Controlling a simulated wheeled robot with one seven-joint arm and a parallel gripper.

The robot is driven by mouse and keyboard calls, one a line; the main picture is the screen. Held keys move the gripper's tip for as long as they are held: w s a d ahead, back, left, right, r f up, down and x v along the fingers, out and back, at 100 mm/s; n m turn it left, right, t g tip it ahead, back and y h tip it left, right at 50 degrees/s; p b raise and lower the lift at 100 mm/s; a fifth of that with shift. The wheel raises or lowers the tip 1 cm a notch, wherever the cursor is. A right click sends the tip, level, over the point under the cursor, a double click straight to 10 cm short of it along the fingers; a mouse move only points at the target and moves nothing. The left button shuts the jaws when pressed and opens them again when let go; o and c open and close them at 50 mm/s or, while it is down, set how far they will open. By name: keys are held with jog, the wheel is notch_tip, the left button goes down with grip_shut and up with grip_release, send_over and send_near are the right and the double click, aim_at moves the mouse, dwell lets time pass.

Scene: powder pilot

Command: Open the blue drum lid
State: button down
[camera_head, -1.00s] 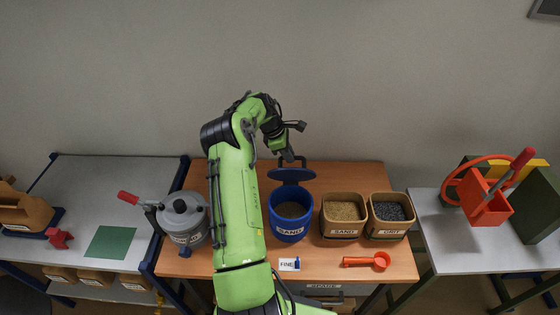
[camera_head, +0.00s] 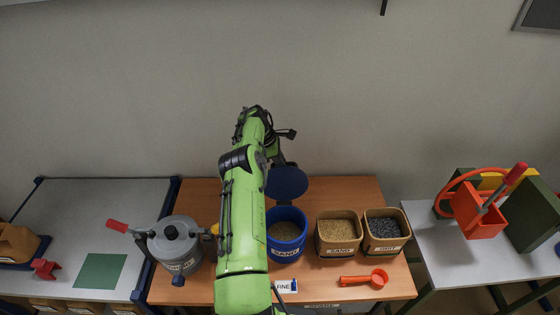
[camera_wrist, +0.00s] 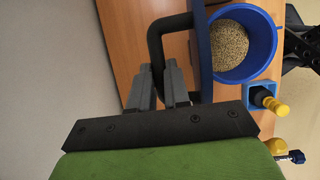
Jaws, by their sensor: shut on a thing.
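The blue drum (camera_head: 286,250), labelled SAND, stands on the wooden table with tan grains inside. Its blue lid (camera_head: 287,182) is raised, standing up at the drum's back edge with its round face toward the head camera. In the wrist view the lid (camera_wrist: 203,50) shows edge-on beside the open drum (camera_wrist: 262,62). My gripper (camera_wrist: 158,72) is shut on the lid's black handle (camera_wrist: 155,40), behind the raised lid. In the head view the fingers are mostly hidden by my arm and the lid.
Bins of sand (camera_head: 340,251) and grit (camera_head: 385,246) stand right of the drum, with an orange scoop (camera_head: 376,277) in front. A grey pot (camera_head: 175,245) stands left. A small blue holder with a yellow-topped piece (camera_wrist: 265,97) is near the drum. The wall rises behind.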

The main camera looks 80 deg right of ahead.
jog(key=shift+a+f, duration=0.2)
jog(key=shift+f, duration=0.15)
jog(key=c, duration=1.4)
grip_release()
jog(key=o, duration=0.3)
jog(key=shift+d+r, duration=0.1)
jog(key=shift+d, duration=0.05)
jog(key=shift+r, duration=0.1)
jog(key=p+v, duration=0.2)
jog(key=v, duration=1.3)
jog(key=shift+w+r, duration=0.15)
jog(key=shift+r, duration=0.2)
